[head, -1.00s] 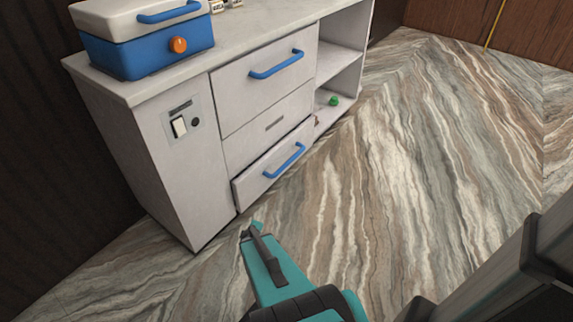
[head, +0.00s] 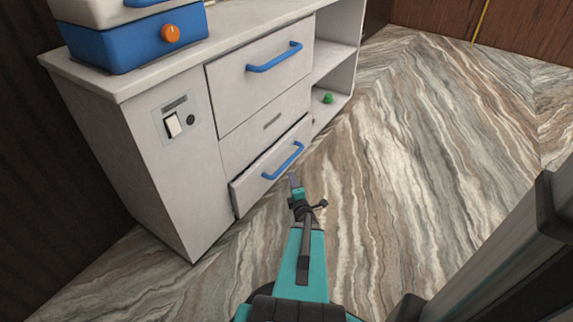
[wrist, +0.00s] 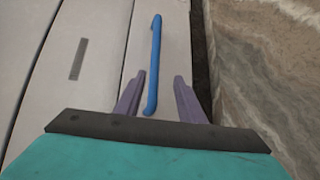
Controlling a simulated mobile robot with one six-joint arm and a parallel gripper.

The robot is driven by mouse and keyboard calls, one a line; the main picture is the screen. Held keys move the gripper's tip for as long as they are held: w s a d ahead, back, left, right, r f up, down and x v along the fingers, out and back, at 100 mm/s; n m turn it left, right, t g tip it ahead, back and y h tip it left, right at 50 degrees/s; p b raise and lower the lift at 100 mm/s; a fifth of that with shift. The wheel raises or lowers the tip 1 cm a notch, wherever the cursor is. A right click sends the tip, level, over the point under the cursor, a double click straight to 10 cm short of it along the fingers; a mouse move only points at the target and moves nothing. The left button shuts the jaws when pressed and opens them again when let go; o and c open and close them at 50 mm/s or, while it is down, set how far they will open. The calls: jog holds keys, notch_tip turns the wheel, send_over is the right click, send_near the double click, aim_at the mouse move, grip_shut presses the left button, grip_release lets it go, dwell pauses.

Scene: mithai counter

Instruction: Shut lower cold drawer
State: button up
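The lower cold drawer (head: 262,172) is a pale grey front with a blue bar handle (head: 284,160), low on the counter unit. It stands slightly out from the cabinet, with a dark gap along its edge. My gripper (head: 295,182) is just in front of the drawer, near the handle's right side in the head view. In the wrist view its two purple fingers (wrist: 158,90) are apart. The blue handle (wrist: 153,65) shows between and beyond them; I cannot tell if they touch it. Nothing is held.
An upper drawer (head: 262,88) with a blue handle is shut above. A switch panel (head: 172,120) is on the unit's left part. A blue cool box (head: 135,40) stands on top. Open shelves with a green item (head: 328,98) are at right. The striped floor (head: 420,150) is clear.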

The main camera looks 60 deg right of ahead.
aim_at(289, 161)
jog(key=shift+s+d+r+n, duration=0.25)
jog(key=shift+d+r+n, duration=0.05)
jog(key=shift+d+r, duration=0.15)
jog(key=shift+w+d+f, duration=0.1)
jog(key=shift+b+x, duration=1.6)
jog(key=shift+x, duration=5.15)
grip_shut()
